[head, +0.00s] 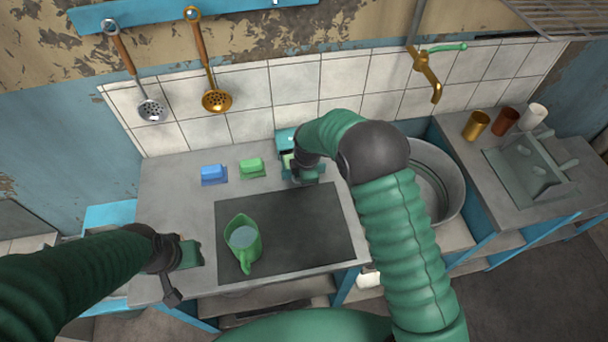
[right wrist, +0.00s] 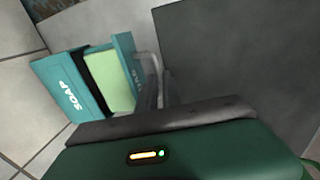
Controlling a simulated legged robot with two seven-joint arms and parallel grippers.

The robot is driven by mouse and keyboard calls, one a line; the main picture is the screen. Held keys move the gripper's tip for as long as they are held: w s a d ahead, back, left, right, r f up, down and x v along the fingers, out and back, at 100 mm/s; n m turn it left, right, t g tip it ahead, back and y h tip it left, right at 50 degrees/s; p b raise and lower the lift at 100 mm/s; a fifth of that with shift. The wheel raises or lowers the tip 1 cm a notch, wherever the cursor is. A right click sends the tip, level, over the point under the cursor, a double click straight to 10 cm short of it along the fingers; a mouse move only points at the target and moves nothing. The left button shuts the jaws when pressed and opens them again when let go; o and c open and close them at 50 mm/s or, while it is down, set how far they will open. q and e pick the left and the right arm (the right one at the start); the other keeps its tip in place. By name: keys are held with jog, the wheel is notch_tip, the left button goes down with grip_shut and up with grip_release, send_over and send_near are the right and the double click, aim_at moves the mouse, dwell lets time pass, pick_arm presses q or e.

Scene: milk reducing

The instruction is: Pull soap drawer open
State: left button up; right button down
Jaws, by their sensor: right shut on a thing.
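The teal soap box (right wrist: 72,88), marked SOAP, shows in the right wrist view; in the head view its top (head: 285,137) is against the tiled wall. Its drawer (right wrist: 125,62) is pulled out, with a pale green soap block (right wrist: 108,82) visible between box and drawer front. My right gripper (right wrist: 152,82) is shut at the drawer's front, its fingers close together; the exact grip spot is partly hidden. In the head view my right gripper (head: 306,174) is beside the drawer, partly covered by its arm. My left gripper (head: 187,255) is over the counter's left front; its jaws are unclear.
A blue sponge-like block (head: 213,173) and a green one (head: 252,168) lie left of the drawer. A green jug (head: 243,243) stands on the dark mat (head: 310,218). A metal basin (head: 440,180) is right of my right arm. Ladles hang on the wall.

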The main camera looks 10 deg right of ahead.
jog(key=c, duration=1.8)
grip_release()
jog(key=shift+w, duration=0.15)
jog(key=shift+r, duration=0.15)
jog(key=s+r, duration=0.3)
jog(key=r, duration=1.3)
jog(key=shift+r, duration=0.15)
jog(key=shift+s, duration=0.1)
jog(key=s+d+f+m, duration=0.2)
jog(key=s+d+m, duration=0.2)
jog(key=s+m, duration=0.5)
jog(key=s+d+f+m, duration=0.3)
jog(key=s+m, duration=0.6)
jog(key=s, duration=0.3)
jog(key=shift+s+d, duration=0.2)
jog(key=shift+d, duration=0.2)
